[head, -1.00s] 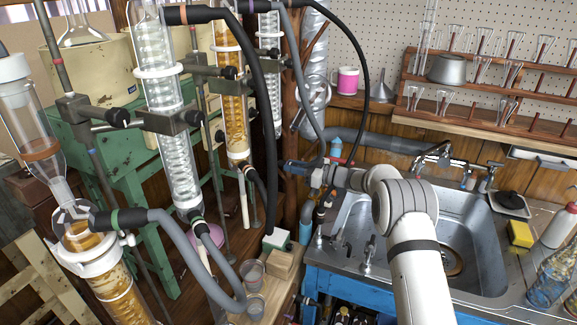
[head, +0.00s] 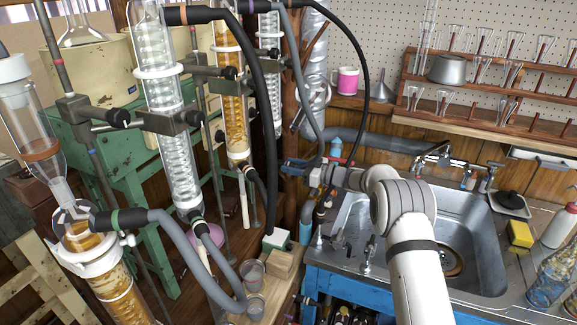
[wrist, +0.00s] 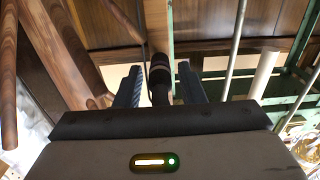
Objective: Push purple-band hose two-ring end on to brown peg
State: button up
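My gripper (head: 288,164) is at the end of the arm beside the sink, pointing left. In the wrist view my gripper (wrist: 159,92) has its two blue-grey fingers wide apart. A dark hose end (wrist: 158,76) with a faint ring stands between the fingers, with a gap on either side. A grey hose (head: 297,75) comes down toward the gripper in the head view; its lower end is partly hidden there. I cannot make out a purple band or count the rings. I cannot tell which fitting is the brown peg.
A thick black hose (head: 270,120) hangs left of the gripper. Glass condensers (head: 172,110) on clamped rods stand further left. The sink (head: 465,225) is at the right.

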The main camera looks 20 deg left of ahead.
jog(key=shift+o, duration=0.9)
